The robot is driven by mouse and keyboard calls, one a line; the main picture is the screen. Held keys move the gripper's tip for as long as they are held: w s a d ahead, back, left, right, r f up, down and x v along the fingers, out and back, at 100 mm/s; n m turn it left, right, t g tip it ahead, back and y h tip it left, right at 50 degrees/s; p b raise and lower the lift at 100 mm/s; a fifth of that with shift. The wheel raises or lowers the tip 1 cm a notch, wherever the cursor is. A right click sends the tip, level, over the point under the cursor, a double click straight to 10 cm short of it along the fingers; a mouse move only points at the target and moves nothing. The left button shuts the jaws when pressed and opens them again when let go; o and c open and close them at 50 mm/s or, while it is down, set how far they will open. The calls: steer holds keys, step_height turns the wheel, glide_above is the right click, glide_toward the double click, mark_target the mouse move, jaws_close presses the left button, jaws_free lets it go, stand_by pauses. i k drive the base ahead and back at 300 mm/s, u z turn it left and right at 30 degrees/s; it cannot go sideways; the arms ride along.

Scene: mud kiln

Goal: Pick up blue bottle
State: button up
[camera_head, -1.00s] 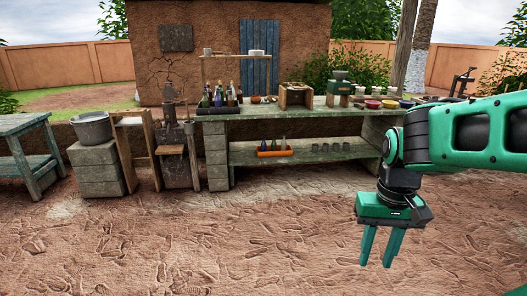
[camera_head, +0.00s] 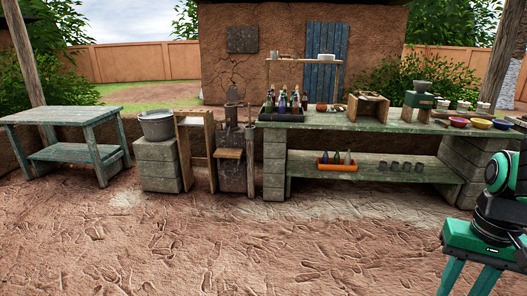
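Several small bottles stand in an orange tray (camera_head: 337,167) on the lower shelf of the long bench; the leftmost, a dark bluish bottle (camera_head: 326,158), looks like the blue one, though it is too small to be sure. More dark and coloured bottles (camera_head: 283,101) stand in a dark crate (camera_head: 281,117) on the bench top, some perhaps bluish. My gripper (camera_head: 468,282) hangs at the lower right, pointing down, with its two green fingers apart and nothing seen between them. Its fingertips are cut off by the picture edge. It is well apart from the bottles.
The long bench (camera_head: 390,123) holds a wooden box (camera_head: 367,106), a green grinder (camera_head: 419,100) and coloured bowls (camera_head: 479,124). Dark cups (camera_head: 393,166) share its lower shelf. A metal tub (camera_head: 157,125) on blocks and a green table (camera_head: 70,130) stand left. The muddy ground in front is free.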

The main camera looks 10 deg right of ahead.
mark_target(325, 157)
steer(key=z, duration=0.25)
steer(key=i, duration=3.9)
steer(key=u, duration=0.15)
